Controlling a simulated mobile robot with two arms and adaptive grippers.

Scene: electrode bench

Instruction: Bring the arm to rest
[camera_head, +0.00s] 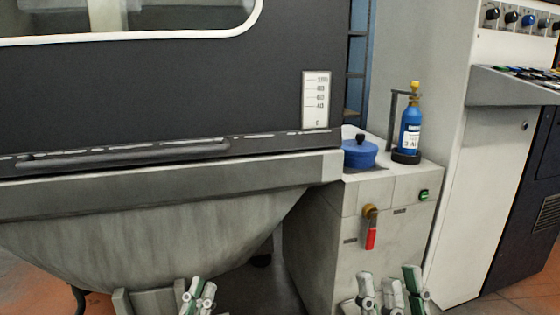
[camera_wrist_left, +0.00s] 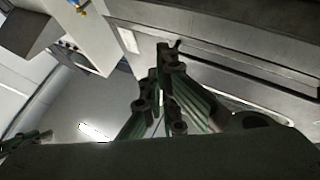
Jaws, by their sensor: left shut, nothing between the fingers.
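My left gripper (camera_head: 198,287) shows at the lower edge of the head view, in front of the grey hopper-shaped housing. Its fingers are together and hold nothing. In the left wrist view, its green and dark fingers (camera_wrist_left: 165,62) meet at the tips, with nothing between them. My right gripper (camera_head: 390,278) is at the lower edge of the head view, in front of the small cabinet. Its fingers stand apart, with nothing visible between them. Most of both arms is out of view.
A grey housing (camera_head: 150,230) with a dark windowed panel fills the left. The small cabinet (camera_head: 335,225) carries a blue pot (camera_head: 359,154), a blue bottle (camera_head: 410,132) in a holder and a red-handled valve (camera_head: 371,234). A control console (camera_head: 515,80) stands right.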

